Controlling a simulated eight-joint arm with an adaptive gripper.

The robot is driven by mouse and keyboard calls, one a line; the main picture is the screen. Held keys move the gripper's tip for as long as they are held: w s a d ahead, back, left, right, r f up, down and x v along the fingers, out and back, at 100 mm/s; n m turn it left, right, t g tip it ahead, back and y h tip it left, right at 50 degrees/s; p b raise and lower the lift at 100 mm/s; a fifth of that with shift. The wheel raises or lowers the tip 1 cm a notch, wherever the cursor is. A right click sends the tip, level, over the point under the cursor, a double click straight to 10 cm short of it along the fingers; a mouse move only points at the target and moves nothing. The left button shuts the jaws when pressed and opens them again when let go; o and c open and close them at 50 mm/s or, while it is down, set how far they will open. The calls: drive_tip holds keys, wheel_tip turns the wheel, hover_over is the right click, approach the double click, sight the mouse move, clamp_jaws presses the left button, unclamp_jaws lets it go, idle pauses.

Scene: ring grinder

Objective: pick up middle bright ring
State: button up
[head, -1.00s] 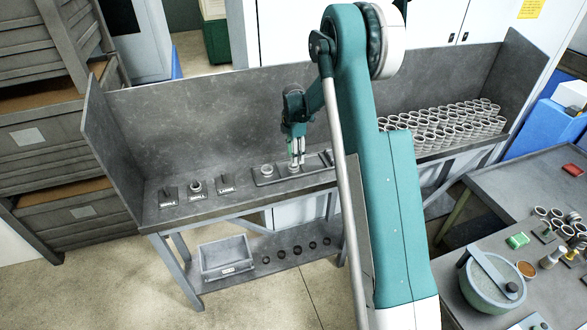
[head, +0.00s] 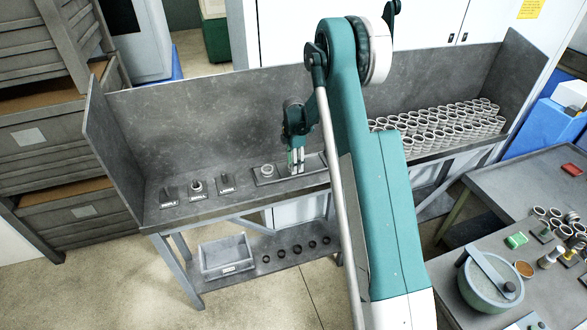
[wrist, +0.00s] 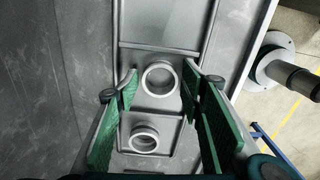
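A dark tray (head: 262,183) lies on the grey bench, divided into compartments. In the wrist view, a bright ring (wrist: 160,78) sits in one compartment and a second bright ring (wrist: 144,138) in the adjoining one. The compartment above the first ring in that view looks empty. One ring (head: 267,169) shows at the tray's left in the head view. My gripper (head: 296,170) points down over the tray's middle. In the wrist view my gripper (wrist: 160,84) is open, its green-padded fingers on either side of the first ring. Whether they touch it cannot be told.
Several small labelled stands (head: 197,188) are left of the tray. Many bright cups or rings (head: 440,130) stand in rows on the bench's right. A raised back wall (head: 200,120) runs behind. A grey bin (head: 227,257) and dark rings (head: 297,249) are on the lower shelf.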

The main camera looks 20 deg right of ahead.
drive_tip(key=shift+c, duration=0.5)
drive_tip(key=c, duration=0.6)
drive_tip(key=shift+r, duration=0.2)
drive_tip(key=shift+r+b, duration=0.65)
drive_tip(key=shift+r, duration=4.2)
drive_tip(key=a+f+n, duration=0.1)
drive_tip(key=a, duration=1.8)
drive_tip(key=w+a+n, duration=0.1)
drive_tip(key=a+n, duration=0.1)
drive_tip(key=a, duration=1.7)
drive_tip(key=a+f+n+p, duration=0.1)
drive_tip(key=a, duration=1.8)
drive_tip(key=shift+w+f+n, duration=0.3)
